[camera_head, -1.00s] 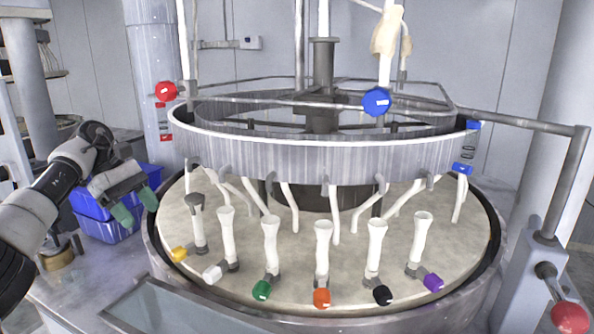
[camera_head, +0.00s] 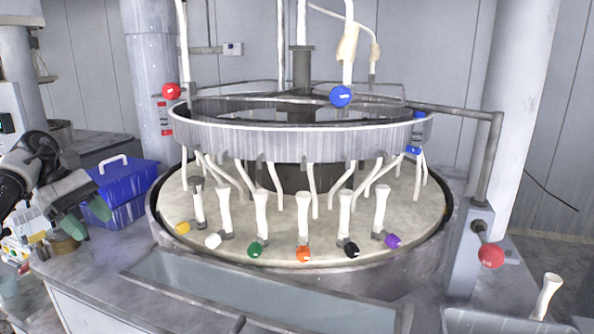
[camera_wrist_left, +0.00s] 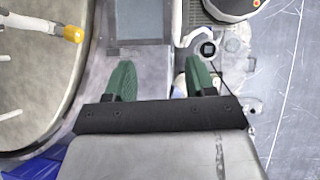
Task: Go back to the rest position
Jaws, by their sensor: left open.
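My left gripper (camera_head: 84,218) is at the left of the head view, in front of the blue box and left of the round platen. Its two green fingertips are apart with nothing between them. In the left wrist view the gripper (camera_wrist_left: 152,80) points down past the counter edge, its green fingers spread and empty. My right gripper is not in view.
The platen (camera_head: 330,228) carries several white tubes with coloured knobs, including a yellow one (camera_head: 182,228). A blue box (camera_head: 126,178) stands behind my gripper. A trough (camera_head: 230,290) lies in front. A red knob (camera_head: 491,256) is at right.

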